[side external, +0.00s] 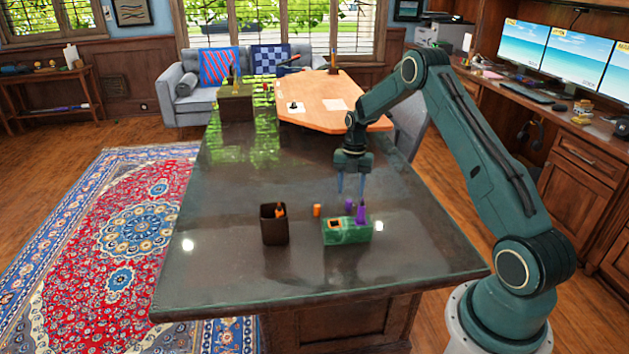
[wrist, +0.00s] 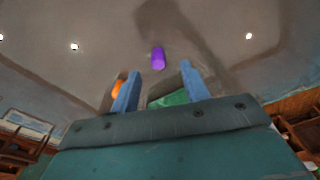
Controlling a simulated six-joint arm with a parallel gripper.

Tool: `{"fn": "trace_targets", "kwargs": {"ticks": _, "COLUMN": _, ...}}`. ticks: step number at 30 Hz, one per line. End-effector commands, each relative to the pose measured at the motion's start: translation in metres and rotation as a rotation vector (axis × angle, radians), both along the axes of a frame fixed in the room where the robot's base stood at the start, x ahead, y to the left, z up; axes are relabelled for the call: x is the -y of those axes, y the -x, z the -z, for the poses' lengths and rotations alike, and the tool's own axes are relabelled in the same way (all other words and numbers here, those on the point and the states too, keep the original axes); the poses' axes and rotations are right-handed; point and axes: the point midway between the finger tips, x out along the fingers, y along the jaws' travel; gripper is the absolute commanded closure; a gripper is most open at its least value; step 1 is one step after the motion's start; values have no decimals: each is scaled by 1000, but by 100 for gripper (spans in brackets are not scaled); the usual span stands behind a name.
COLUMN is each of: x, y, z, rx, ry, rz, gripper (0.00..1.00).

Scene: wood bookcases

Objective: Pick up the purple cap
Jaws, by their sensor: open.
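The purple cap (side external: 348,204) is a small cylinder standing on the dark tabletop, behind the green holder. In the wrist view the purple cap (wrist: 158,58) lies just beyond the fingertips, roughly midway between them. My gripper (side external: 351,189) hangs above and slightly behind the cap, fingers pointing down, open and empty. Its two blue fingers also show in the wrist view, where the gripper (wrist: 160,69) is spread with nothing between the pads.
A green holder (side external: 346,238) holds a purple marker (side external: 361,213) close to the cap. An orange cap (side external: 316,210) stands to the left. A dark cup (side external: 274,228) with an orange item stands farther left. The tabletop's left side is clear.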

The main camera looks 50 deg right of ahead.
Motion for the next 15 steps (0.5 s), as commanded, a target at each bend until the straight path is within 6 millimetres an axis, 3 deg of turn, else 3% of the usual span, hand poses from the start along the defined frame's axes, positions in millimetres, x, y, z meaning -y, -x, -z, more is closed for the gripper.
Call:
{"fn": "trace_targets", "kwargs": {"ticks": 7, "x": -2, "y": 0, "z": 8, "rx": -3, "ry": -1, "rz": 0, "gripper": 54}}
{"fn": "trace_targets", "kwargs": {"ticks": 15, "x": -8, "y": 1, "z": 38, "rx": -3, "ry": -3, "rz": 0, "gripper": 54}}
